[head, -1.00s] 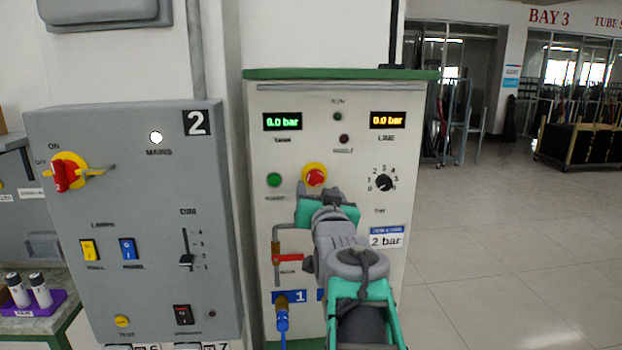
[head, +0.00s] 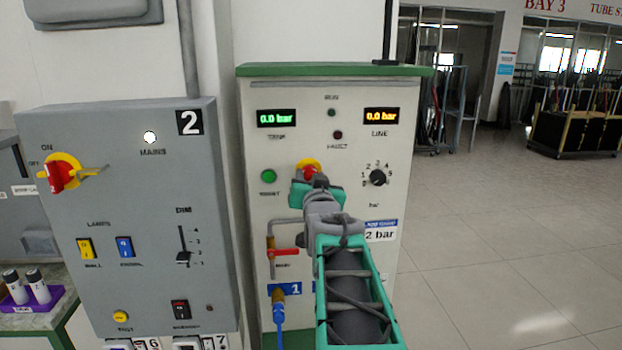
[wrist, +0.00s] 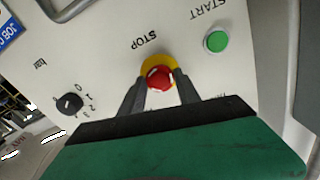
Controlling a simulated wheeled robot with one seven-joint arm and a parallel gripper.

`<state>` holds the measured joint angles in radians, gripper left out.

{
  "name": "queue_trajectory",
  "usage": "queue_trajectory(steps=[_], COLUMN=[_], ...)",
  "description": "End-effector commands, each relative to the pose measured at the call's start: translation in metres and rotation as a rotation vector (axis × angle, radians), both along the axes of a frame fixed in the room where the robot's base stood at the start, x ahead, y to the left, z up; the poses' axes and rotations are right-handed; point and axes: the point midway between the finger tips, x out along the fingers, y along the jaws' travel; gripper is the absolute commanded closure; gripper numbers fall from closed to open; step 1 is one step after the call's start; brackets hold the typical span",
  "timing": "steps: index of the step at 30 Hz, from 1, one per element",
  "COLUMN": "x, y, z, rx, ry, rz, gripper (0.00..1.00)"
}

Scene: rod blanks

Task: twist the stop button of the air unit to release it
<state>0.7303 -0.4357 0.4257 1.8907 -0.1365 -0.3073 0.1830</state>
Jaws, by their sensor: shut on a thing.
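The air unit (head: 345,100) is a pale cabinet with a green top edge. Its stop button (head: 308,172) is a red knob on a yellow ring, partly hidden behind my gripper in the head view. In the wrist view the red button (wrist: 159,79) sits between my two fingers, with the word STOP beside it. My gripper (wrist: 160,88) is shut on the button, one finger on each side. In the head view my gripper (head: 312,186) reaches the panel from below right.
A green start button (head: 268,176) is left of the stop button. A dial (head: 377,177) is to the right. A red-handled valve (head: 284,252) is below. Both displays read 0.0 bar. A grey switch panel (head: 130,220) stands left. Open floor lies right.

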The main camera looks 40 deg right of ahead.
Motion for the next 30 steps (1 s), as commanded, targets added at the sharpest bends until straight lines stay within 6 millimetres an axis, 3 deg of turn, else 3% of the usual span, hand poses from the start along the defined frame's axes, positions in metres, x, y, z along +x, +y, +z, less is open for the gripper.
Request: queue_trajectory(steps=[12,22,30], x=[-0.0001,-0.0001,0.0], y=[0.0,0.0002,0.0002], z=[0.0001,-0.002,-0.0058], rx=[0.0,0.028,0.147], ry=[0.0,-0.02,-0.103], rz=[0.0,0.0,0.001], gripper=[0.99,1.0,1.0])
